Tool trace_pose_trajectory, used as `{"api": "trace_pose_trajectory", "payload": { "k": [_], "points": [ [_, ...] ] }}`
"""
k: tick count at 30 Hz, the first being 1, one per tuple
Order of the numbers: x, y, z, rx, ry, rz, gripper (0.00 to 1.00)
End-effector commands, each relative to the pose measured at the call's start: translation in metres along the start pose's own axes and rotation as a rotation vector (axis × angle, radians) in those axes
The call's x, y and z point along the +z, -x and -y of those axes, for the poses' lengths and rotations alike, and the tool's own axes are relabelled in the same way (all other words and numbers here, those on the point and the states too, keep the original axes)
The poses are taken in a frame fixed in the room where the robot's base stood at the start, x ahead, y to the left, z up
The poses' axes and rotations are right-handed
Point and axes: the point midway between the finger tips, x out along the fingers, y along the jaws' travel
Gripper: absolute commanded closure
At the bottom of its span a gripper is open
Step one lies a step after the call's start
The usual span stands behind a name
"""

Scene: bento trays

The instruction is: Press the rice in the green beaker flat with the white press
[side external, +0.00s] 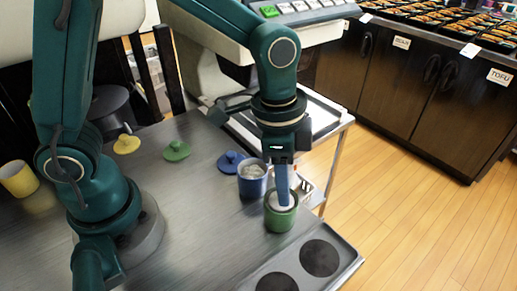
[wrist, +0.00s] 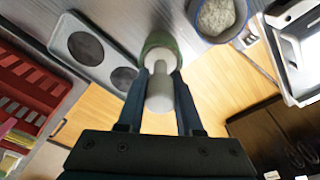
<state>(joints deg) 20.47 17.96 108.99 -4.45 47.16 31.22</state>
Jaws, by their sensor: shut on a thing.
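The green beaker (side external: 281,216) stands upright on the steel table, near its right edge. My gripper (side external: 283,182) is above it, pointing down, and shut on the white press (wrist: 160,90). The lower end of the press is inside the beaker mouth; in the side view a white patch shows there around it. I cannot tell rice from press head there. In the wrist view the green beaker (wrist: 158,42) is beyond the fingers, partly covered by the press.
A blue beaker (side external: 252,183) with rice stands just behind the green one. A tray with two dark round pads (side external: 320,257) lies in front. Blue (side external: 231,161), green (side external: 177,150) and yellow (side external: 127,143) lids lie farther back. A yellow beaker (side external: 18,178) is at left.

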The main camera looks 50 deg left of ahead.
Motion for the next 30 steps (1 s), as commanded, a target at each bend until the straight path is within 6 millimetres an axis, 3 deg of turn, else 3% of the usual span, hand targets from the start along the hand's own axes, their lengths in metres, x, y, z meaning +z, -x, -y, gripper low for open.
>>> {"api": "trace_pose_trajectory", "payload": {
  "k": [30],
  "points": [
    [-0.008, 0.058, 0.0, -0.002, 0.001, -0.005, 1.0]
  ]
}}
